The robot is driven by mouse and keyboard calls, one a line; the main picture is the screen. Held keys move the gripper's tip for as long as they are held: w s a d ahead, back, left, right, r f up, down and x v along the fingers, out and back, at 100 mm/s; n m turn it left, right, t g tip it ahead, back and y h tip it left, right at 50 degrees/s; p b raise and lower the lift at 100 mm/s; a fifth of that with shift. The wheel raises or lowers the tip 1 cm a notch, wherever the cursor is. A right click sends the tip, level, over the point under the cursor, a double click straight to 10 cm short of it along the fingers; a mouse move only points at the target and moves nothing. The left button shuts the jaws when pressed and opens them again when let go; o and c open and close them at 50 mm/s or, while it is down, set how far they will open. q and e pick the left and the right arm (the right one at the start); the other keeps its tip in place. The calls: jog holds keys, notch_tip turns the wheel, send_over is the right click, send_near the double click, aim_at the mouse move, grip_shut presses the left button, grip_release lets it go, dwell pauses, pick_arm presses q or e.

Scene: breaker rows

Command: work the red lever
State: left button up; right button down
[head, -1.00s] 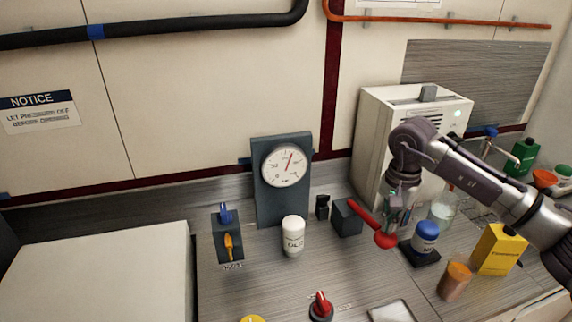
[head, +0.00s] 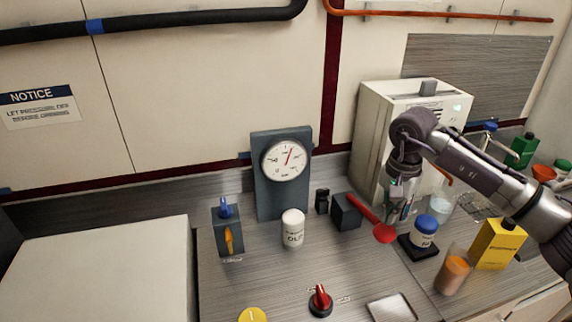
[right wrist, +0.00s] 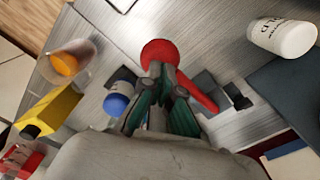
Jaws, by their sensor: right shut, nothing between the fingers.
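The red lever (head: 364,212) is a bar with a round red end, sticking out of a dark box (head: 346,213) towards the front right. My right gripper (head: 394,217) is shut with nothing held, pointing down at the lever's round end, slightly behind it in the head view. In the right wrist view the shut fingers (right wrist: 163,78) overlap the red lever (right wrist: 160,53) near its round end. I cannot tell whether they touch it. My left gripper is not in view.
A blue-lidded jar (head: 424,233), an amber cup (head: 454,272) and a yellow bottle (head: 497,245) stand right of the lever. A white bottle (head: 292,230) and a gauge panel (head: 270,204) stand left. A red knob (head: 320,301) is in front. Bare counter lies between.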

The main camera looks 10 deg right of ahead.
aim_at(386, 228)
jog(key=shift+s+f+b, duration=0.15)
jog(key=shift+f+b, duration=1.4)
jog(key=shift+f, duration=0.5)
jog(key=shift+r, duration=0.15)
jog(key=shift+r+p, duration=0.6)
jog(key=shift+r, duration=0.05)
jog(key=shift+r+p, duration=0.75)
jog(key=shift+r, duration=0.5)
jog(key=shift+r+p, duration=1.65)
jog(key=shift+r, duration=0.9)
